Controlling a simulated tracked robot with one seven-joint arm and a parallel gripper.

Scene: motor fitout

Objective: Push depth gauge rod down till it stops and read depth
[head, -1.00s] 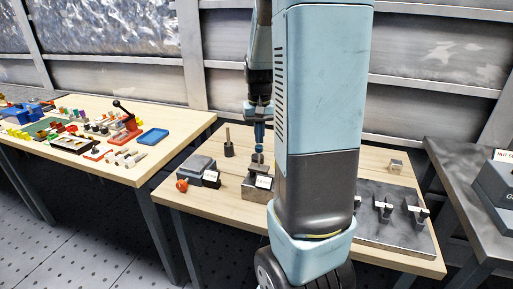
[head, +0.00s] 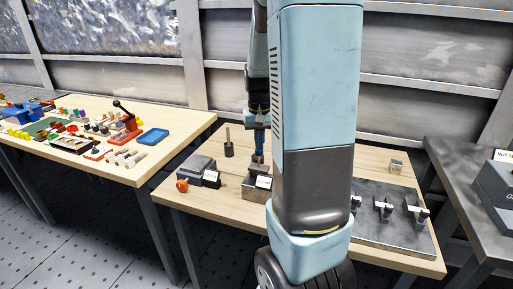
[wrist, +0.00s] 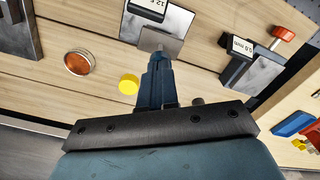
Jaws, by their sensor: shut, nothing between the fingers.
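My gripper (head: 259,160) is shut and points down just above a small metal block with a white label (head: 264,182) on the middle table. In the wrist view its closed blue fingertips (wrist: 158,54) are over the metal plate (wrist: 165,38) beside a label that reads about 12.5, partly cut off. I cannot tell whether the tips touch anything. The gauge rod is not visible; the fingers hide the spot below them. A second grey unit (head: 199,165) with a red knob (head: 181,186) stands to the left; its label (wrist: 243,46) reads 0.0 mm.
A dark post on a round base (head: 229,150) stands behind left. A yellow disc (wrist: 128,84) and a copper-coloured round piece (wrist: 79,62) lie on the wood. A metal plate with clamps (head: 390,235) is at right. The left table (head: 130,175) holds many small parts.

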